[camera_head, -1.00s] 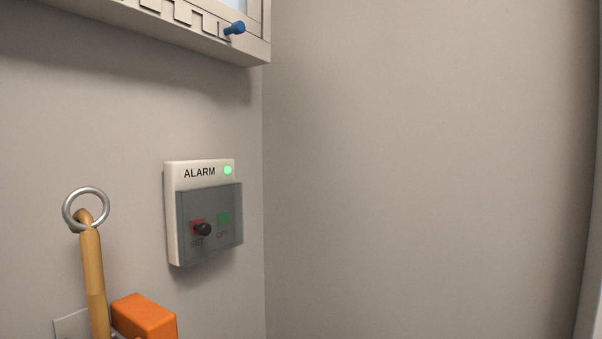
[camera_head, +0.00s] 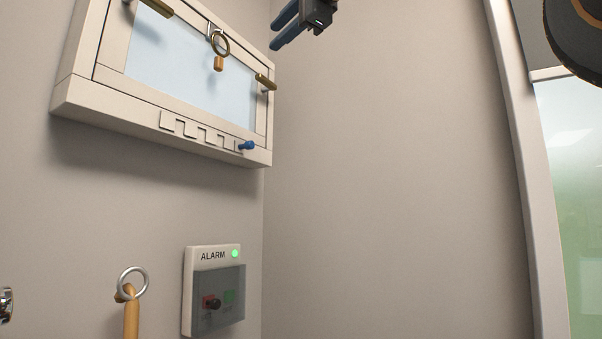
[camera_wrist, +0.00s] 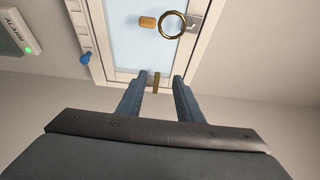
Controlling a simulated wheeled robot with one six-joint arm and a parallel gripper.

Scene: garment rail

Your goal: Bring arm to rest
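My gripper (camera_head: 287,25) is at the top of the head view, in front of the bare wall and right of the framed window. Its two blue fingers point left and stand apart, with nothing between them. In the wrist view my gripper (camera_wrist: 159,88) also shows open and empty, its fingers aimed toward the window frame's edge. A brass handle (camera_wrist: 156,80) on that frame appears between the fingertips, but I cannot tell how far off it is. Most of my arm is out of view.
The window frame (camera_head: 90,95) carries a ring with a wooden tag (camera_head: 219,62) and a blue knob (camera_head: 247,145). Below are an alarm box (camera_head: 205,256) with a green light and a wooden rod with a metal ring (camera_head: 131,318). A glazed door (camera_head: 565,200) stands right.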

